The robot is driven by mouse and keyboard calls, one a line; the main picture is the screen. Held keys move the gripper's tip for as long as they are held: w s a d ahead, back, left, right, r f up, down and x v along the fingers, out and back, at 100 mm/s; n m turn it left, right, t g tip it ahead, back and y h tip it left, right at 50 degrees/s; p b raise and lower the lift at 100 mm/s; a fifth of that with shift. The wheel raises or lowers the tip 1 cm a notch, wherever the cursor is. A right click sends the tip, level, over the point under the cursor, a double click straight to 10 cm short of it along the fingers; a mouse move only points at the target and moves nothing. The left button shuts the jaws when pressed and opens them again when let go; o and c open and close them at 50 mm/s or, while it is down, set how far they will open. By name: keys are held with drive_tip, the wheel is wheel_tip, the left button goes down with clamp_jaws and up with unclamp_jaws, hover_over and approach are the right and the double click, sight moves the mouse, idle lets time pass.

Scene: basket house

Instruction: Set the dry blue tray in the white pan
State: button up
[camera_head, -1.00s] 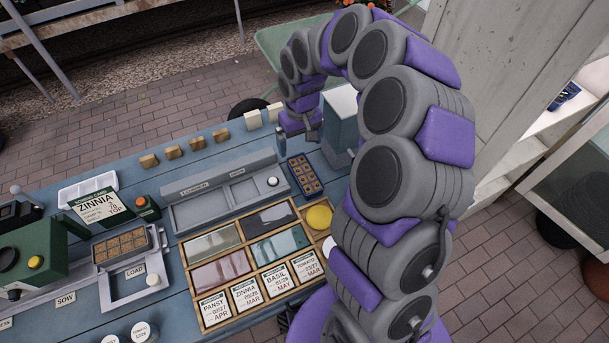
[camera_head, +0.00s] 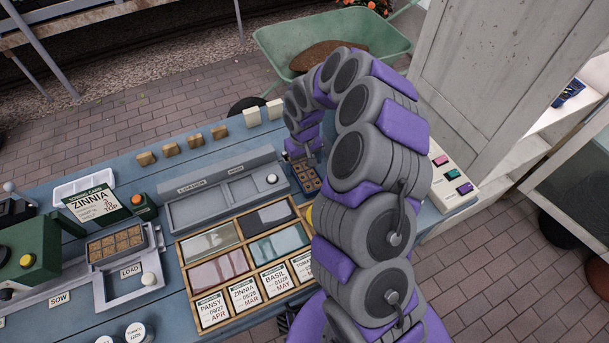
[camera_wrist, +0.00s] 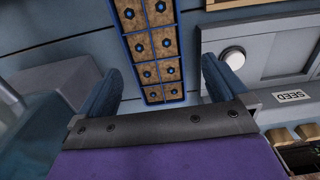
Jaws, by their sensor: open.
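The blue tray (camera_head: 309,182) has light brown cells and lies on the blue bench right of the grey Luncher-like labelled unit, partly hidden by my arm. In the wrist view the blue tray (camera_wrist: 126,47) runs lengthwise between my two fingers, its cells marked with blue dots. My gripper (camera_wrist: 157,85) is open, one finger on each side of the tray; contact cannot be told. In the head view my gripper (camera_head: 303,155) is mostly hidden at the tray's far end. A white pan (camera_head: 72,190) stands at the bench's left, behind the Zinnia card.
A second brown-celled tray (camera_head: 117,243) sits in the Load fixture. The grey unit (camera_head: 225,195) is close beside the blue tray; its white knob (camera_wrist: 232,57) shows near my right finger. A wooden seed-card case (camera_head: 245,255) lies in front. The Zinnia card (camera_head: 97,205) partly blocks the pan.

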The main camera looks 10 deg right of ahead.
sight(305, 170)
drive_tip(key=shift+d+f+b, duration=0.2)
drive_tip(key=shift+f+b, duration=0.75)
drive_tip(key=shift+f, duration=1.9)
drive_tip(key=shift+r, duration=0.1)
drive_tip(key=shift+c, duration=0.4)
drive_tip(key=c, duration=1.1)
